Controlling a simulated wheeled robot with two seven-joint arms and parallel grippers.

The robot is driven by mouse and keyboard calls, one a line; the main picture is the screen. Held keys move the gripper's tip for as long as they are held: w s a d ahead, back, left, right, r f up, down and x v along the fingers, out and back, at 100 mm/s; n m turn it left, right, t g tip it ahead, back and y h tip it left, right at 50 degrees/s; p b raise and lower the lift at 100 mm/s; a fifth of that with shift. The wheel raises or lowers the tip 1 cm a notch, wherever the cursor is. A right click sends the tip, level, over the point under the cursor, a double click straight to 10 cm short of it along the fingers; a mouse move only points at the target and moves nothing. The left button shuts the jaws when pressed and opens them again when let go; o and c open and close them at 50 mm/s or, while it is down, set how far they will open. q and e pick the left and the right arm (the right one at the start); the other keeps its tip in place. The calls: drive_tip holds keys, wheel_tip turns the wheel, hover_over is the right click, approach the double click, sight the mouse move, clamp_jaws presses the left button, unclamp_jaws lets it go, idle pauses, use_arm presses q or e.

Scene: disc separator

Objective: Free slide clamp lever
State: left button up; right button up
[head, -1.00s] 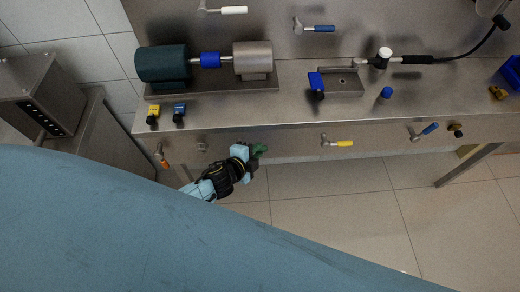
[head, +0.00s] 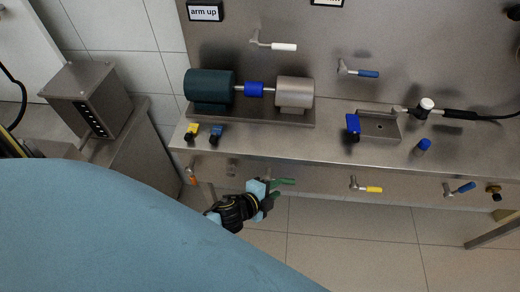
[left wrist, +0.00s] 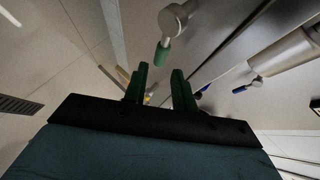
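Several clamp-style levers are mounted along the bench front. Which one is the slide clamp lever is not marked legibly. A lever with a green handle (head: 284,181) is beside my left gripper (head: 272,196); its hub is hidden there. In the left wrist view the green handle (left wrist: 162,53) hangs from a round grey hub, beyond the green fingers of my left gripper (left wrist: 160,82). The fingers are apart, with nothing seen between them. The handle appears clear of the fingertips. My right gripper is not in view.
Along the bench front are an orange lever (head: 192,176), a yellow lever (head: 368,188) and a blue lever (head: 461,189). The bench top (head: 330,130) carries a motor unit (head: 210,88). White (head: 280,46) and blue (head: 364,73) levers are on the back panel. Open floor lies below.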

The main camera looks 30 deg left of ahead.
use_arm(q)
drive_tip(key=v, duration=0.8)
drive_tip(key=shift+p, duration=0.3)
drive_tip(key=s+a+f+n+g+y+b, duration=0.1)
drive_tip(key=s+a+f+n+g, duration=0.15)
drive_tip(key=f, duration=0.45)
drive_tip(key=s+a+f+n+g+b, duration=0.1)
drive_tip(key=s+f+n, duration=0.15)
drive_tip(key=f, duration=0.35)
drive_tip(key=s+a+f+n+g+y+b, duration=0.1)
drive_tip(key=s+a+f, duration=0.1)
drive_tip(key=s+f, duration=0.35)
drive_tip(key=s+f+n+g+b, duration=0.2)
drive_tip(key=s+f+n+g, duration=0.4)
drive_tip(key=s+f, duration=1)
drive_tip(key=s+n, duration=0.2)
drive_tip(key=s, duration=0.1)
drive_tip(key=shift+d+y+b, duration=0.35)
drive_tip(key=shift+y+b, duration=0.05)
drive_tip(key=shift+o, duration=0.4)
drive_tip(key=shift+w+g, duration=0.1)
drive_tip(key=shift+g, duration=0.15)
